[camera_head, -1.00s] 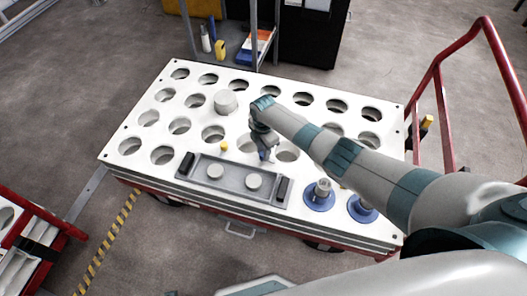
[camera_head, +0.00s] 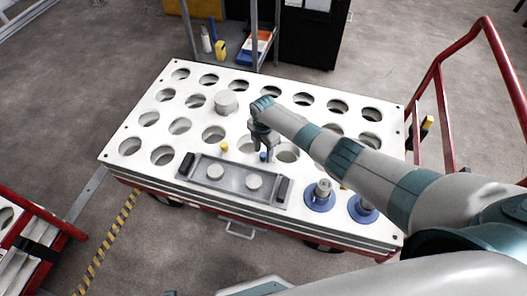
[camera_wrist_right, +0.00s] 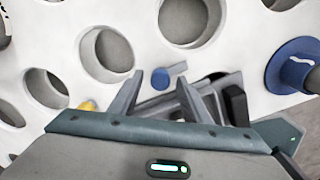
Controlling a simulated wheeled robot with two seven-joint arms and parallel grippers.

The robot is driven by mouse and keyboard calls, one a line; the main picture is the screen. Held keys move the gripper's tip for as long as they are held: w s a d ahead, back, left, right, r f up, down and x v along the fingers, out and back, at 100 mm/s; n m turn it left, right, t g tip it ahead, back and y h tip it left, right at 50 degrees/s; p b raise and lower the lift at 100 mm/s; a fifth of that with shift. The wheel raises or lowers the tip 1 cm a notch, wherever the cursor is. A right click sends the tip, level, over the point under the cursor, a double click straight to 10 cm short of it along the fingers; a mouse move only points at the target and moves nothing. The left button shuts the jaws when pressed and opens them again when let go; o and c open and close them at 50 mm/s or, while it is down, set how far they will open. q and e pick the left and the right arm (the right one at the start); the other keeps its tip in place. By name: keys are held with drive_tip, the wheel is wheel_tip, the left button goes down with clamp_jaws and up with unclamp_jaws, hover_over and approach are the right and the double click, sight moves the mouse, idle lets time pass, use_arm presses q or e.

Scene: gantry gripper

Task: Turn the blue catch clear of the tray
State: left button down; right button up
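The blue catch (camera_head: 264,157) sits on the white plate by the back edge of the grey tray (camera_head: 232,189), toward its right end. A short grey bar shows beside its round blue top (camera_wrist_right: 160,78) in the right wrist view. My right gripper (camera_head: 262,153) is above the catch. Its fingers are open, one on each side of the blue top, with gaps showing in the wrist view. The yellow catch (camera_head: 224,147) stands farther left along the same tray edge. The tray's middle is hidden by my gripper in the wrist view. My left gripper is not in view.
The white plate (camera_head: 140,128) has rows of round holes. Two blue-based posts (camera_head: 319,196) (camera_head: 362,208) stand right of the tray. A pale round piece (camera_head: 226,101) sits behind. Red rails (camera_head: 440,105) rise at the right, and a shelf stands at the back.

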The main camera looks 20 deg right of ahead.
sight(263, 154)
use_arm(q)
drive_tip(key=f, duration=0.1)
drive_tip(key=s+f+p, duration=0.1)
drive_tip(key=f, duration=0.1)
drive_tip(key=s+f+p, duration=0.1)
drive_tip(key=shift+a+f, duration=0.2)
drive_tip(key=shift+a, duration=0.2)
use_arm(e)
wheel_tip(263, 154, up, 17)
drive_tip(key=shift+r, duration=0.2)
